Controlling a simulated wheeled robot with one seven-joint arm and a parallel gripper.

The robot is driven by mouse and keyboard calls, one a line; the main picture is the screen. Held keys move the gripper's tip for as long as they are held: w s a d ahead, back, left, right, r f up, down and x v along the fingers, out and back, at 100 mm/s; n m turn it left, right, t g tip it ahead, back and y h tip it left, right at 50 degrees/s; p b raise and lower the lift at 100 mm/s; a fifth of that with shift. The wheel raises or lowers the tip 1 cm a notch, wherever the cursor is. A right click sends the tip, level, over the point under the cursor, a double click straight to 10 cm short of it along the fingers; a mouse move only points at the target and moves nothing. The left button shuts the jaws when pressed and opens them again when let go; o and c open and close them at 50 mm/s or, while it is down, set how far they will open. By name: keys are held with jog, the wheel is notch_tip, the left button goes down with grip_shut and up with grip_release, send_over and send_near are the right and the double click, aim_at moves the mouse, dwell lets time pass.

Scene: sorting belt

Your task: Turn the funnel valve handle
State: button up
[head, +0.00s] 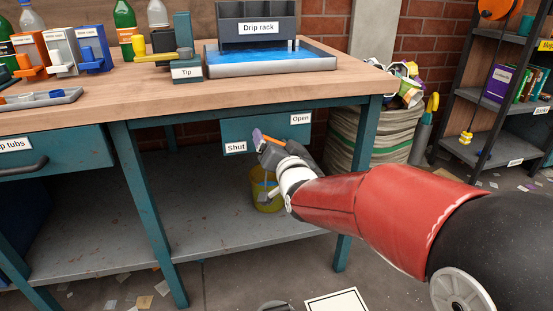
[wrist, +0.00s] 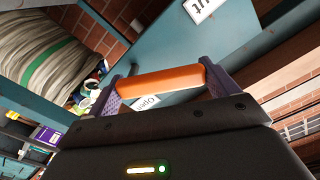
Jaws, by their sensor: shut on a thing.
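The orange valve handle (wrist: 160,82) lies across the wrist view between my two purple fingertips, which are shut on it. In the head view, the handle (head: 273,139) is a small orange strip, mostly covered by my gripper (head: 264,139). It is in front of a teal panel (head: 240,130) under the bench top. The "Shut" label (head: 236,147) is at the panel's lower left and the "Open" label (head: 300,119) at its upper right. My gripper is closer to "Shut". The funnel itself cannot be made out.
A yellow bucket (head: 266,203) stands on the lower shelf (head: 100,225), partly behind my gripper. The bench leg (head: 362,150) is right of the panel. A woven bin (head: 385,135) full of scraps stands beyond it. The drip rack (head: 257,32) is on the bench above.

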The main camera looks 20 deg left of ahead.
jog(key=shift+d+r+m+b, duration=0.1)
jog(key=shift+m+b, duration=0.55)
jog(key=shift+m, duration=0.05)
jog(key=shift+w, duration=0.1)
jog(key=o, duration=1.2)
jog(key=v, duration=0.8)
